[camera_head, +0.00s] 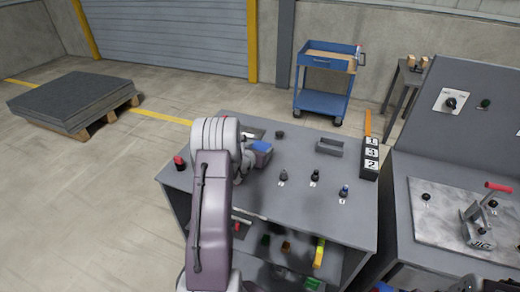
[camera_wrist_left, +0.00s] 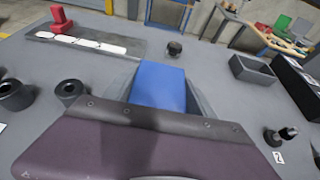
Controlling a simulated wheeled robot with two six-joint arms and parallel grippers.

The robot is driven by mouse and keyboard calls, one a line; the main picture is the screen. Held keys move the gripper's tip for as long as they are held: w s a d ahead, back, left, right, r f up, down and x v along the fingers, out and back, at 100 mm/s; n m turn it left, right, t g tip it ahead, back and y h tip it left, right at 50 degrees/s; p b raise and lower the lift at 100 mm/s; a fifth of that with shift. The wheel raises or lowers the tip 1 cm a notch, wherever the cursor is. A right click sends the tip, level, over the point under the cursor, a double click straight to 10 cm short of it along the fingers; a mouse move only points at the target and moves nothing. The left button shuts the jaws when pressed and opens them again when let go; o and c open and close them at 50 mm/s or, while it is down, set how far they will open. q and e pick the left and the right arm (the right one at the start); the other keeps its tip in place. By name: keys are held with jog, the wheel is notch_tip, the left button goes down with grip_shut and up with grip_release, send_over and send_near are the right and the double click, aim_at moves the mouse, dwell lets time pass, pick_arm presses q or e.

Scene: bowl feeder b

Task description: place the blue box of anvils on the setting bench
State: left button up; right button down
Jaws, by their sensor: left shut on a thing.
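The blue box (camera_head: 262,147) is at the back left part of a grey bench (camera_head: 310,222) in the head view. My left gripper (camera_head: 252,151) is shut on it, and my own arm hides part of the grip. In the left wrist view the blue box (camera_wrist_left: 160,84) sits between the two grey fingers. Its contents do not show. I cannot tell whether the box touches the bench top or is just above it. My right gripper does not show clearly in either view.
Several dark pegs (camera_head: 315,176) with number labels stand on the bench. A grey open tray (camera_head: 329,148) and a numbered black block (camera_head: 370,158) are at its back right. A second bench with a jig plate (camera_head: 458,222) stands right. A blue cart (camera_head: 325,82) is behind.

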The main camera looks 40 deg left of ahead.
pick_arm(q)
jog(key=shift+f, duration=0.1)
jog(key=o, duration=1.8)
